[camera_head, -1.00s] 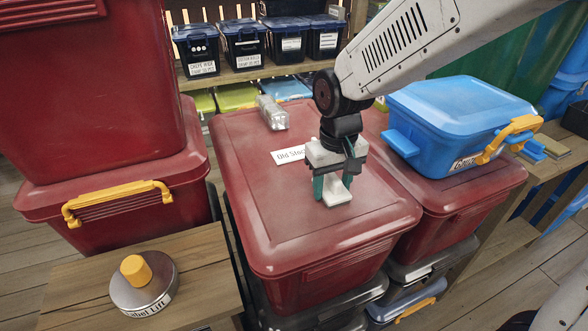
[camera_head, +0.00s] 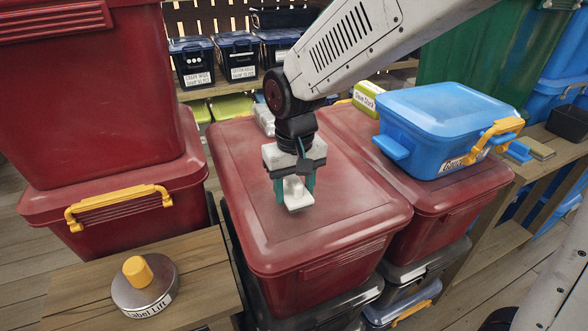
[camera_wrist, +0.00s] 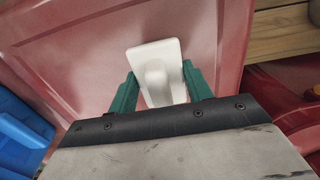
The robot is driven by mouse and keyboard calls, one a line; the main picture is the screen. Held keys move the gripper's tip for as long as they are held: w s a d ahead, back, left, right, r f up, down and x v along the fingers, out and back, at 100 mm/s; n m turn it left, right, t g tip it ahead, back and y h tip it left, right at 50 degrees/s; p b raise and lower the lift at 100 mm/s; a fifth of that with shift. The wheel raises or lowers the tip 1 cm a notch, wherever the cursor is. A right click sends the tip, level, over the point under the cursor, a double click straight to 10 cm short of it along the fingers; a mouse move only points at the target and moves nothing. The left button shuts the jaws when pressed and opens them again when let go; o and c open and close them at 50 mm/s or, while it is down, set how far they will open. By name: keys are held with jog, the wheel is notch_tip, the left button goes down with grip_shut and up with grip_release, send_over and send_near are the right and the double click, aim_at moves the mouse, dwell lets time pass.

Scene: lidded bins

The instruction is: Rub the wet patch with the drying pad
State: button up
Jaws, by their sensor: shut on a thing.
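My gripper (camera_head: 294,184) is shut on a white drying pad (camera_head: 298,200) by its raised grip. I cannot tell whether the pad touches the lid. In the wrist view the white pad (camera_wrist: 157,62) sits between the two green fingers (camera_wrist: 160,90), above the red lid (camera_wrist: 85,50). I cannot make out a distinct wet patch on the lid. The lid's label is hidden behind my gripper.
A blue bin (camera_head: 440,120) with a yellow handle stands on the red lid at right. A tall red bin stack (camera_head: 100,110) rises at left. A round "Label Lift" tin (camera_head: 145,290) with a yellow knob sits on the wooden bench. A clear bottle-like item (camera_head: 265,118) lies at the lid's back edge.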

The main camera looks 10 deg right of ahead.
jog(key=shift+a+r, duration=0.2)
jog(key=shift+r, duration=0.65)
jog(key=shift+s+r, duration=0.1)
jog(key=shift+r, duration=2.15)
